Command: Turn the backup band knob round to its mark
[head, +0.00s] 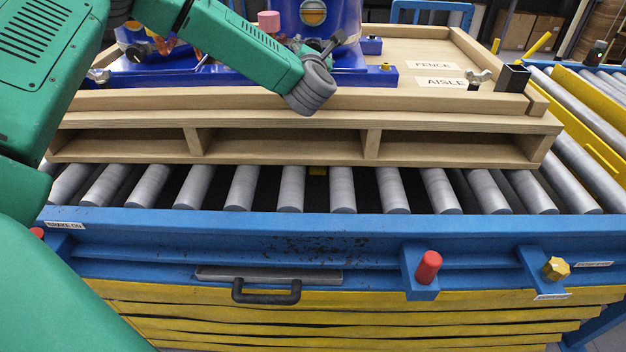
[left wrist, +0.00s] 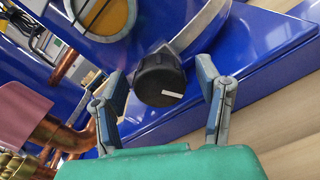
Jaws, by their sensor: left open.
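The black knob (left wrist: 158,82) with a white line on its face shows in the left wrist view, at the end of a grey band (left wrist: 203,28) on the blue compressor body. The white line slants slightly. I cannot make out a separate mark beside the knob. My left gripper (left wrist: 163,84) is open, with one finger on each side of the knob; I cannot tell whether either finger touches it. In the head view my left gripper (head: 321,46) is at the blue compressor (head: 345,18), partly behind my own wrist, and the knob cannot be made out there. My right gripper is not in view.
The compressor stands on a wooden pallet (head: 430,152) over a roller conveyor (head: 343,190). A wing nut (head: 478,77) and black square post (head: 512,78) stand at right. Copper pipes (left wrist: 72,140) and a pink cylinder (left wrist: 42,128) lie left of my gripper in the wrist view.

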